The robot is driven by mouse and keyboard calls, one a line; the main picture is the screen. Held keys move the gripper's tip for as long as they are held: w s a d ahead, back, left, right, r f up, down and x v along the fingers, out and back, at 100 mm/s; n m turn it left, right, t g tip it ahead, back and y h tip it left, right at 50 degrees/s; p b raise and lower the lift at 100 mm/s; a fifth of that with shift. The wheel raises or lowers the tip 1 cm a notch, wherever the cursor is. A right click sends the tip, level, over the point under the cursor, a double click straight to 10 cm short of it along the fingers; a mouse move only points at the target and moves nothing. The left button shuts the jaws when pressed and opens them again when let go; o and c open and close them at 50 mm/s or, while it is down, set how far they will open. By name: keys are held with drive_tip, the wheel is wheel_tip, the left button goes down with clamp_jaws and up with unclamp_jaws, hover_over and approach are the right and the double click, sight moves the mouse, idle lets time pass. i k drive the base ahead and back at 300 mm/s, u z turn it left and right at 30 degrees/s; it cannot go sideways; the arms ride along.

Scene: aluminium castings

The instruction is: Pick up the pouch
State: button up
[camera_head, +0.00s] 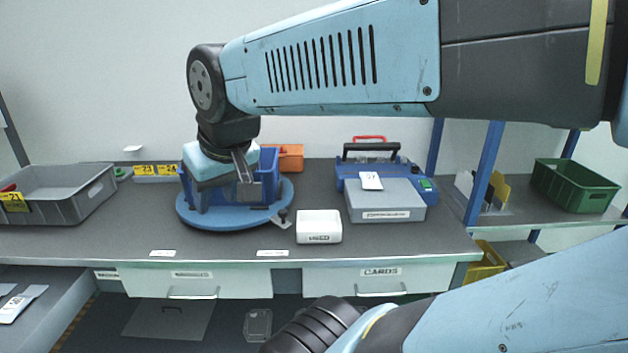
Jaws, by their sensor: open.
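No thing in view is clearly the pouch. A small white flat packet (371,181) with a dark mark lies on the grey lid of the blue case at the right of the bench, and may be it. My gripper (243,178) points down at a blue bin (268,172) on a round blue turntable (190,212), left of the middle. The jaws are open, partly hidden by my wrist; I see nothing between them. The bin's inside is mostly hidden. My gripper is well left of the white packet.
A white box (319,227) stands near the bench's front edge. The blue case (400,170) with a grey lid stands right of it. A grey crate (88,203) is at left, an orange bin (291,157) behind, a green crate (575,186) far right.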

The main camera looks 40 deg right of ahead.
sight(370, 179)
drive_tip(key=z, duration=0.6)
drive_tip(key=i, duration=0.1)
drive_tip(key=u, duration=1.65)
drive_tip(key=k, duration=1.9)
drive_tip(key=u, duration=2.6)
drive_tip(key=i, duration=0.1)
drive_tip(key=z, duration=4.9)
drive_tip(key=i, duration=0.9)
